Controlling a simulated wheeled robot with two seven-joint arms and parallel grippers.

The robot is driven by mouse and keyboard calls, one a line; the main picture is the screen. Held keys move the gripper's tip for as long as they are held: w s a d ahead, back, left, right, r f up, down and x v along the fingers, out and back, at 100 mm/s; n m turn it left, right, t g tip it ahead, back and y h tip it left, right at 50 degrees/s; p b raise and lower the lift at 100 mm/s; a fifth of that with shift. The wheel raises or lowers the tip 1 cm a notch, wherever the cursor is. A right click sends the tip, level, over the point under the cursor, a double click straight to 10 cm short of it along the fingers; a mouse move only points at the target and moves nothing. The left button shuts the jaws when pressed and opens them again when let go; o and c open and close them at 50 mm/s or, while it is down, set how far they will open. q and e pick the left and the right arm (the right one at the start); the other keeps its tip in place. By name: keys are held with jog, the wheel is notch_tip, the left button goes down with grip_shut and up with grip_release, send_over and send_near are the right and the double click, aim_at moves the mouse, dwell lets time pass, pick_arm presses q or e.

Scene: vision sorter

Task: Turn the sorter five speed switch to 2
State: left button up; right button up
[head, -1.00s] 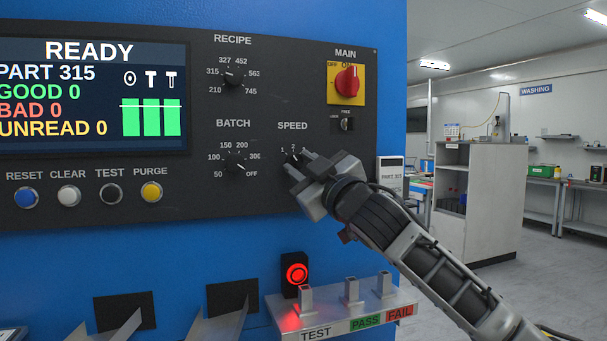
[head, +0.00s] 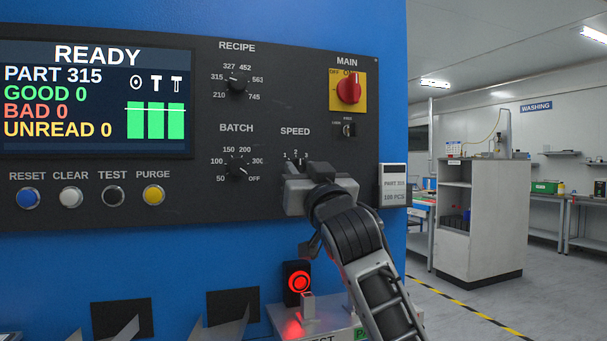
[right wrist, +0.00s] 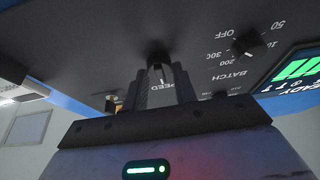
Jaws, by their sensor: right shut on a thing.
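The speed switch (right wrist: 158,62) is a small dark rotary knob with a pale pointer mark, below the SPEED label in the head view. The pointer's setting cannot be read clearly. My left gripper is not in view.
The batch knob (head: 238,169) is close to the left of the gripper, and the red main switch (head: 349,89) is above right. Below, a red-lit button (head: 298,282) and a shelf with posts stick out.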

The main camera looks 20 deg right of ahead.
dwell(0.4)
jog(key=o, duration=0.9)
jog(key=shift+o, duration=0.2)
jog(key=shift+s, duration=0.1)
jog(key=shift+s+f, duration=0.2)
jog(key=shift+s, duration=0.1)
pick_arm(q)
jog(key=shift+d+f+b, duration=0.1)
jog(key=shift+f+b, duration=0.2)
jog(key=shift+b, duration=0.85)
pick_arm(e)
jog(key=v, duration=1.5)
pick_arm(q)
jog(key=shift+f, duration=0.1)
pick_arm(e)
jog(key=shift+f, duration=0.1)
